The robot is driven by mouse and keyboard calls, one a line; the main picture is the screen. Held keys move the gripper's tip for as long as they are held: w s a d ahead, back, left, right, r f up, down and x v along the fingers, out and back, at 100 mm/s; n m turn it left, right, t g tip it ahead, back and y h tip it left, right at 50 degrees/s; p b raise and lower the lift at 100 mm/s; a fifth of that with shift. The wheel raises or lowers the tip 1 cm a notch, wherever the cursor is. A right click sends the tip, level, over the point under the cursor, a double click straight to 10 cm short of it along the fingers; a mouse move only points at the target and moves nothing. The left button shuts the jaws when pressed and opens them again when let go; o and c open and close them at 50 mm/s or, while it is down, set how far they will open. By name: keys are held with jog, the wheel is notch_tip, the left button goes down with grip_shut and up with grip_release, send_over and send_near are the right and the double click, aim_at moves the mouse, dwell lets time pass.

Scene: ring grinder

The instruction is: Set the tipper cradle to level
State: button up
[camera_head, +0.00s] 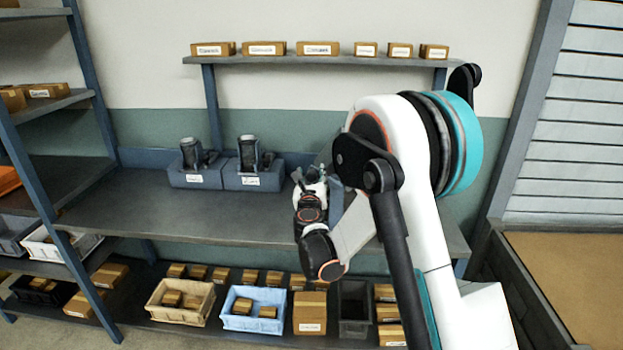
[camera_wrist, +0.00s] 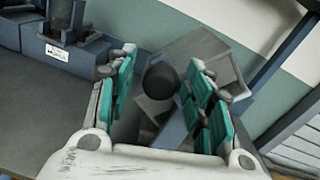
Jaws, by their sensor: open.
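My gripper (camera_wrist: 162,62) is open in the wrist view, with its two teal-padded fingers apart. A round black knob (camera_wrist: 160,80) shows between the fingers; I cannot tell whether either finger touches it. Behind it a grey, tilted, box-like part (camera_wrist: 212,54), which looks like the tipper cradle, leans at an angle. A blue-grey support (camera_wrist: 172,132) shows below the knob, partly hidden by the right finger. In the head view my gripper (camera_head: 312,174) is at the back of the bench, and my arm hides most of the tipper there.
Two labelled blue-grey units (camera_head: 196,180) with dark upright parts stand on the bench (camera_head: 150,212) left of my gripper. A shelf (camera_head: 320,60) with several small cartons hangs above. Bins and cartons fill the lower shelf. The bench's left part is clear.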

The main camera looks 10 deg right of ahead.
jog(key=shift+w+d, duration=0.1)
jog(key=shift+w, duration=0.15)
grip_shut()
jog(key=shift+f, duration=0.1)
